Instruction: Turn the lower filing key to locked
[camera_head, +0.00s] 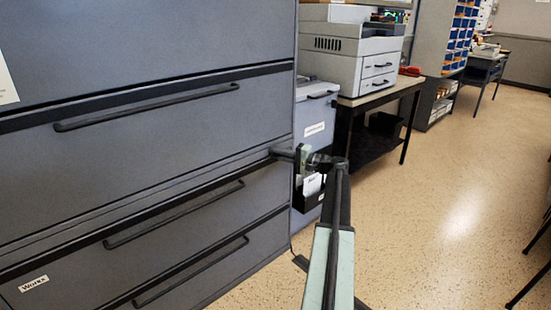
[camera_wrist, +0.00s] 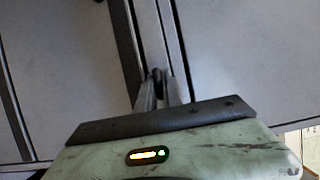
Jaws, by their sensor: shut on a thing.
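The grey filing cabinet (camera_head: 180,130) fills the left of the head view, with wide drawers and long dark bar handles. My gripper (camera_head: 277,152) reaches its front near the right edge, at the dark strip between drawers. In the wrist view my gripper (camera_wrist: 159,92) has its two fingers close together, shut on the small dark lower filing key (camera_wrist: 156,73) against the pale strip of the cabinet front. The key is mostly hidden by the fingers in the head view. Whether it stands at locked or not cannot be read.
A drawer handle (camera_head: 175,215) sticks out below my gripper. Right of the cabinet stand a smaller light cabinet (camera_head: 314,125) and a table (camera_head: 400,90) with a printer (camera_head: 350,55). The speckled floor (camera_head: 450,190) at the right is largely clear.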

